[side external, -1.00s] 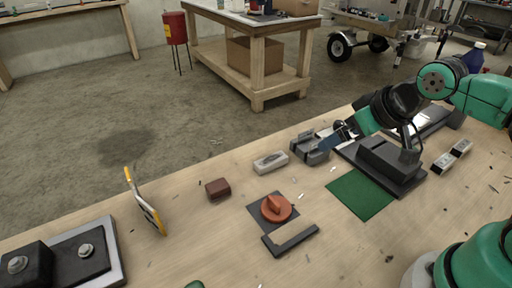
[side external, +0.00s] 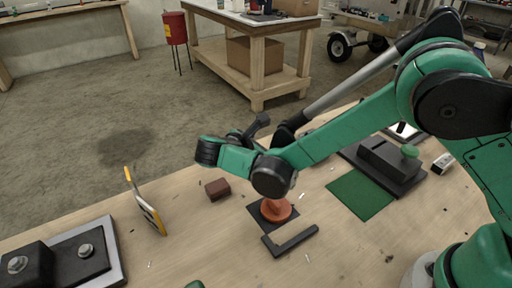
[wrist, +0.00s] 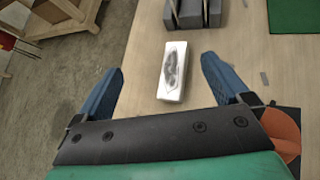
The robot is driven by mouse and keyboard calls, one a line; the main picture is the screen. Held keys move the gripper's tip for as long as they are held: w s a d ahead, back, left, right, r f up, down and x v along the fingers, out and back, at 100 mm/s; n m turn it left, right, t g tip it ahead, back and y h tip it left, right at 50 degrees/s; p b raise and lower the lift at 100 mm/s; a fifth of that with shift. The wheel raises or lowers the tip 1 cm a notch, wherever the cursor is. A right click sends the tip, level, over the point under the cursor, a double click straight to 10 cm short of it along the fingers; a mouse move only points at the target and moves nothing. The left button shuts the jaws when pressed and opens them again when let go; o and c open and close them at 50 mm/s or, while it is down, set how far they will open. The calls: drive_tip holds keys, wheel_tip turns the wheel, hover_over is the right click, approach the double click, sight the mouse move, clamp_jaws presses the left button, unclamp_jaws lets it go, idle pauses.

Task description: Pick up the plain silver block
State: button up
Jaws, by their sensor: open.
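In the wrist view a pale silver block (wrist: 173,72) with a dark smudge on its top lies on the wooden table. My gripper (wrist: 161,68) is open, its two blue fingers spread to either side of the block's near part in the picture. Nothing is between the fingers in their grip, and I cannot tell the height above the block. In the side view my arm hides the block and the fingertips.
A grey slotted block (wrist: 193,12) stands just beyond the silver block. An orange round knob (side external: 276,210), a brown block (side external: 217,189), a black L-shaped piece (side external: 290,240) and a green mat (side external: 360,195) are nearby. A yellow-handled tool (side external: 145,203) stands at left.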

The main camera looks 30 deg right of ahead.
drive_tip(key=a+f+n+h, duration=0.1)
drive_tip(key=s+a+f+n+h, duration=0.1)
drive_tip(key=f, duration=0.1)
drive_tip(key=shift+a+f+t, duration=0.1)
drive_tip(key=shift+f+t, duration=0.05)
drive_tip(key=shift+t, duration=0.15)
drive_tip(key=shift+f, duration=0.2)
drive_tip(key=shift+n, duration=0.3)
drive_tip(key=shift+x, duration=2.7)
clamp_jaws()
